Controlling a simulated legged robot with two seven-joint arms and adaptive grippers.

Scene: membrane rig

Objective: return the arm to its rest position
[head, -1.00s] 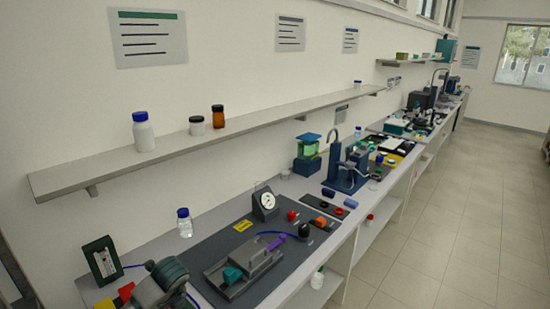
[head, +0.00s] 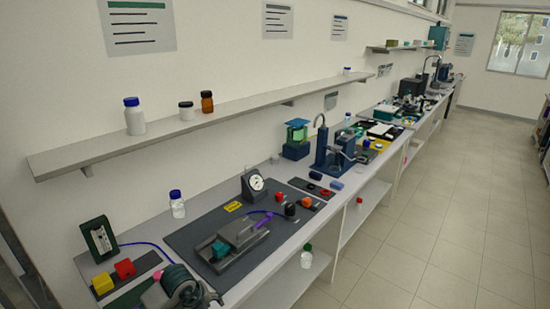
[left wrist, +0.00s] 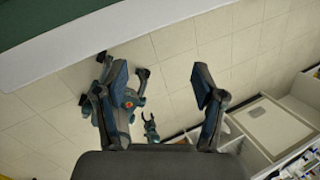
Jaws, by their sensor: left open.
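Part of my left arm, dark and rounded, shows at the bottom left of the head view, at the front of the bench (head: 205,283). Its fingertips are not clear there. In the left wrist view my left gripper (left wrist: 160,73) is open, with two blue-grey fingers spread apart and nothing between them. Floor lies beyond the fingers. A small pronged part (left wrist: 150,128) further down may be my right gripper, but I cannot tell its state. My right arm is not in the head view.
A yellow block (head: 102,284) and a red block (head: 125,269) lie near my left arm. A dark mat (head: 190,238) holds a grey fixture (head: 238,246) and a dial gauge (head: 255,184). A shelf (head: 75,160) runs above. Floor (head: 400,250) is clear at the right.

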